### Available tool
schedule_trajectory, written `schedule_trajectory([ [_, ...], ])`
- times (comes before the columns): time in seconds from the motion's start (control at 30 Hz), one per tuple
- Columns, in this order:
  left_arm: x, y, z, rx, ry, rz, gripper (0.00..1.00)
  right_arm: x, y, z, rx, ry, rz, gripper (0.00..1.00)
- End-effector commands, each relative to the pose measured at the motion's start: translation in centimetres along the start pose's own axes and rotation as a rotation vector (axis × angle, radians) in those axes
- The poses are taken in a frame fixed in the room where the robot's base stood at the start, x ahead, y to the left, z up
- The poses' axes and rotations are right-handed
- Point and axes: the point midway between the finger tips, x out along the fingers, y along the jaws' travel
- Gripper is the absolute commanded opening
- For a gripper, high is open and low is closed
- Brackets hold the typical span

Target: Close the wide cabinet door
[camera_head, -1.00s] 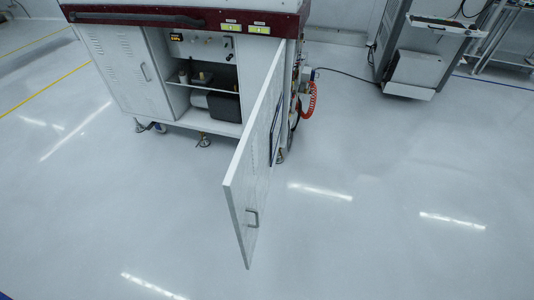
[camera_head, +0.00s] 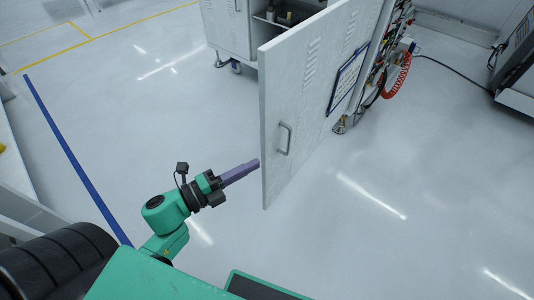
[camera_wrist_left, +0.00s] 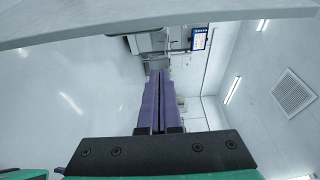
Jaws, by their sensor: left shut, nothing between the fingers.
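The wide cabinet door (camera_head: 305,95) is white, with a vented panel and a grey handle (camera_head: 284,138). It stands wide open, swung out from the cabinet (camera_head: 229,28) toward me. My left gripper (camera_head: 257,163) has purple fingers, shut and empty. Its tips are beside the door's free edge, on the left, lower than the handle; I cannot tell whether they touch. The shut fingers also show in the left wrist view (camera_wrist_left: 160,74). A pale panel, likely the door (camera_wrist_left: 120,20), crosses the top there. My right gripper is out of view.
The cabinet's open compartment holds dark items (camera_head: 285,14). A red coiled hose (camera_head: 397,75) hangs right of the door. A grey equipment rack (camera_head: 518,70) stands at far right. Clear floor lies left and right of the door.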

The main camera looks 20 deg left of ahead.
Motion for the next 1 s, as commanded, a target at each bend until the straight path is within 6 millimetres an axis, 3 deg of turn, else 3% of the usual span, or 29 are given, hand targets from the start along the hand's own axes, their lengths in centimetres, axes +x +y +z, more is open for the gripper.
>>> schedule_trajectory([
  [0.4,8.9,-0.2,0.3,-0.001,-0.004,-0.003,0.00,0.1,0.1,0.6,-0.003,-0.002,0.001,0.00],
  [0.6,7.4,0.1,3.3,-0.004,-0.005,0.002,0.00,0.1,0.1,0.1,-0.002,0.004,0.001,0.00],
  [1.0,7.2,0.0,3.9,-0.006,-0.004,0.000,0.00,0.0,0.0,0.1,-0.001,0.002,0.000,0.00],
])
